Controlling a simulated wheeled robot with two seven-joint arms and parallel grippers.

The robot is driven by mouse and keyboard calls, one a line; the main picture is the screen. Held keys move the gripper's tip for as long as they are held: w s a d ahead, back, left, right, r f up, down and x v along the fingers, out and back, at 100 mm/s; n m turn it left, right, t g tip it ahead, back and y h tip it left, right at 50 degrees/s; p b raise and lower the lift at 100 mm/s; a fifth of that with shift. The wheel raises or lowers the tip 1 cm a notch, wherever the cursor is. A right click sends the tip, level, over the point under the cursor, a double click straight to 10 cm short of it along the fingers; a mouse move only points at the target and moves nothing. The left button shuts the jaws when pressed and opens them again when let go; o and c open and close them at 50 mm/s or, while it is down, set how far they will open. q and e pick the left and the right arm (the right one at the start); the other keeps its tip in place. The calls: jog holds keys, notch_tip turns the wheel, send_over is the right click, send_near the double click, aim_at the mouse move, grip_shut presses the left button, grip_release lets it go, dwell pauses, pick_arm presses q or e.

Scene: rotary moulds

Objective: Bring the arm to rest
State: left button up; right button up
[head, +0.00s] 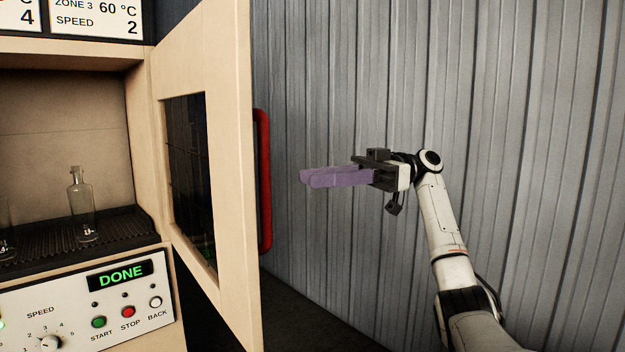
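My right gripper (306,178) is raised in front of the grey corrugated wall, with its two purple fingers pointing left. The fingers overlap in this view, so the gap between them cannot be judged. No object shows at the fingertips. The fingertips appear to the right of the red door handle (264,180) and apart from it in the picture. My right arm (440,220) comes up from the lower right. My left gripper is not in view.
The oven door (230,200) stands open, its dark window facing left. A clear glass bottle (82,212) stands upright on the dark ribbed conveyor (120,223); another glass piece is cut off at left. The control panel (60,320) display reads DONE.

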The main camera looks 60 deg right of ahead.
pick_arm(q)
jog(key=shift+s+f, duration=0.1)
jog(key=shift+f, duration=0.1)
